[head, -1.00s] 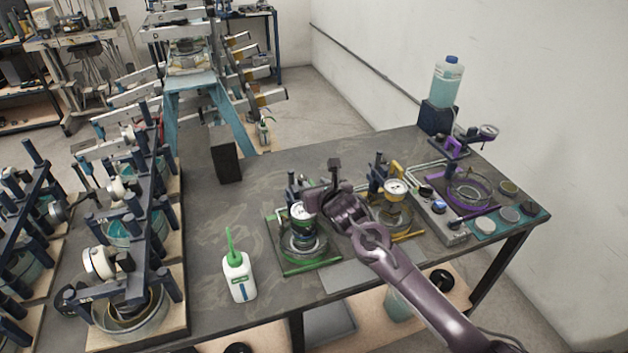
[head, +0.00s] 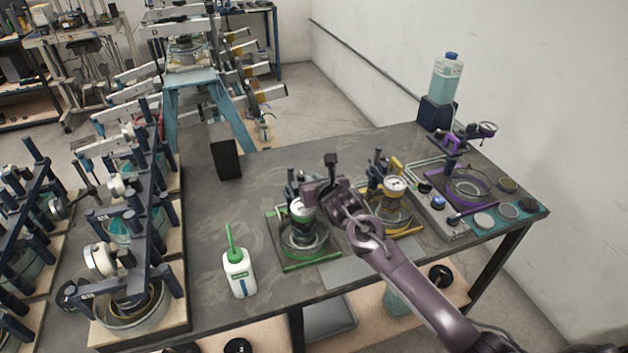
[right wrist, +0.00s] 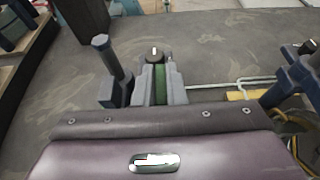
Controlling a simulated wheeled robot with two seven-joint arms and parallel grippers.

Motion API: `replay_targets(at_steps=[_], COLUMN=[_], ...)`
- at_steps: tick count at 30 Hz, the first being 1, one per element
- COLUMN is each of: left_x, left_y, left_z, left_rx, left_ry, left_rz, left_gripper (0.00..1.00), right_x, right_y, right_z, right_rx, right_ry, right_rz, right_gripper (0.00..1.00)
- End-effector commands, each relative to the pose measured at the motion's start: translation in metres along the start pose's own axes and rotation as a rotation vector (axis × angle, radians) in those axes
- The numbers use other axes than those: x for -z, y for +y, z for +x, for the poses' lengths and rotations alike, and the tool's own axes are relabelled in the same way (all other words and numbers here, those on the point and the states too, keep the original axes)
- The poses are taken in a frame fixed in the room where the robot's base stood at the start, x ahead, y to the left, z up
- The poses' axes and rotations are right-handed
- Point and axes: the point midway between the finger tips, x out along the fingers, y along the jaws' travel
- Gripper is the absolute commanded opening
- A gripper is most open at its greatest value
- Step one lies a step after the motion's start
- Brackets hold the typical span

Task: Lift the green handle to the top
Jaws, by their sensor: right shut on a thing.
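The green-framed fixture (head: 284,268) stands near the front middle of the table, with a round dish and a white gauge (head: 299,207). My right gripper (right wrist: 158,78) is shut on the green handle (right wrist: 160,88), which shows as a green strip between the two grey fingers in the right wrist view. A dark round knob (right wrist: 154,54) sits just beyond the fingertips. In the head view my right gripper's body hides the handle, so its height is hard to tell. My left gripper is not in view.
A yellow-framed fixture (head: 408,231) stands close on the right, and a purple one (head: 487,183) farther right. A white bottle with a green spout (head: 238,274) stands to the left. A dark block (head: 225,158) stands behind. Bare table lies between.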

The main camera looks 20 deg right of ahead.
Motion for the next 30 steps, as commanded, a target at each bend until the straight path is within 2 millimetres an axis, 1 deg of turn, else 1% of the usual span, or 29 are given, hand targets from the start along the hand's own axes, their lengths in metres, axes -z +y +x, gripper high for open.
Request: replay_targets(at_steps=[2,4,9,12,15,25,26,30], left_x=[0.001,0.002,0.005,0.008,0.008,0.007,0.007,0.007], left_y=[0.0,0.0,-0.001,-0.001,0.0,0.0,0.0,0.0], left_z=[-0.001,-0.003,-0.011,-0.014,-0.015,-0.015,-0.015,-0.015], left_rx=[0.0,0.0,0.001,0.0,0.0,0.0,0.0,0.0], left_ry=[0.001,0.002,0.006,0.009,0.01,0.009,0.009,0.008], left_rz=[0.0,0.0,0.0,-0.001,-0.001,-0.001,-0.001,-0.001], left_gripper=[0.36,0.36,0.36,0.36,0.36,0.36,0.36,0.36], right_x=[-0.003,-0.011,-0.04,-0.05,-0.053,-0.054,-0.054,-0.051], right_y=[0.0,0.001,0.003,0.002,0.0,0.0,0.0,0.0], right_z=[-0.001,-0.003,-0.012,-0.017,-0.019,-0.02,-0.02,-0.019], right_rx=[0.0,-0.003,-0.01,-0.009,-0.004,-0.003,-0.002,-0.001], right_ry=[-0.001,-0.006,-0.02,-0.021,-0.016,-0.017,-0.017,-0.011], right_rz=[-0.001,-0.006,-0.011,-0.006,-0.001,0.006,0.006,0.004], right_gripper=[0.0,0.0,0.0,0.0,0.0,0.0,0.12,0.3])
